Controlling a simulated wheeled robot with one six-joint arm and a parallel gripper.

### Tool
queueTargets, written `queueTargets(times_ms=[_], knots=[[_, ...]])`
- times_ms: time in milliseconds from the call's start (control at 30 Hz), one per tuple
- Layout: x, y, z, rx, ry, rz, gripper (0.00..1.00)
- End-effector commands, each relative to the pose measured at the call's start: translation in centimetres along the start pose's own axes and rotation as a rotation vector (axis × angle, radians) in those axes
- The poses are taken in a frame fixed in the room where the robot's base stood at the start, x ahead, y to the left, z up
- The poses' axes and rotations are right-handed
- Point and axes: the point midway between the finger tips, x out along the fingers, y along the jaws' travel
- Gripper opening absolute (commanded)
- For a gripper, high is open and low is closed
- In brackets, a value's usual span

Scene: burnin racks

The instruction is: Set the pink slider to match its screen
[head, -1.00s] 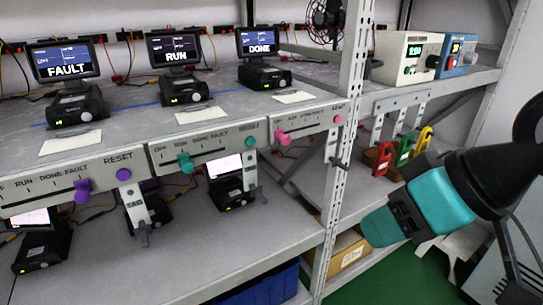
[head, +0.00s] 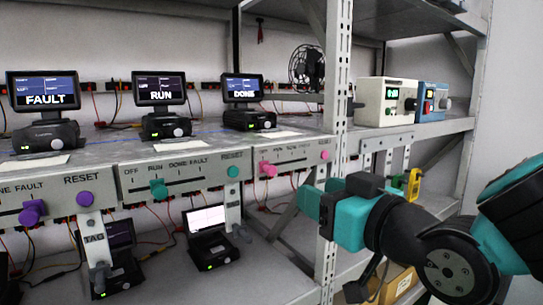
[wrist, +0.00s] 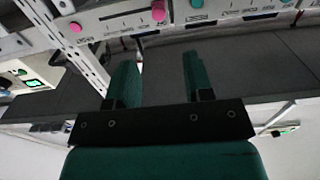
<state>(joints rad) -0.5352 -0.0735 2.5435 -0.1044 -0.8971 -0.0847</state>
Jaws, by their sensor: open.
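The pink slider (head: 268,170) is a knob near the left end of its slot on the rightmost shelf-edge panel (head: 297,160). The small labels above the slot are hard to read. A screen (head: 242,88) above that panel reads DONE. The pink slider also shows at the top of the wrist view (wrist: 158,10), where the scene appears upside down. My gripper (head: 308,203) is to the right of and below the slider in the head view. In the wrist view my gripper (wrist: 159,78) has two green fingers apart, with nothing between them and the slider beyond their tips.
A round pink button (head: 325,155) sits at the panel's right end, beside a perforated upright post (head: 336,130). A teal slider (head: 158,188) and a purple slider (head: 33,212) are on panels to the left. A hanging tag (head: 233,205) drops below the teal button (head: 233,171).

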Motion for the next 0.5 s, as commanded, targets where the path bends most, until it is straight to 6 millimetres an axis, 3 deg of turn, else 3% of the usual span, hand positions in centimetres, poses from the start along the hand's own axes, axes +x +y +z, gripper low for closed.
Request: queueTargets(times_ms=[33,400,500], knots=[[0.4,0.0,-0.7,0.0,-0.007,-0.001,0.47],[2.4,0.2,-0.6,0.004,-0.008,0.008,0.47],[4.8,0.1,-0.4,0.002,-0.004,0.004,0.47]])
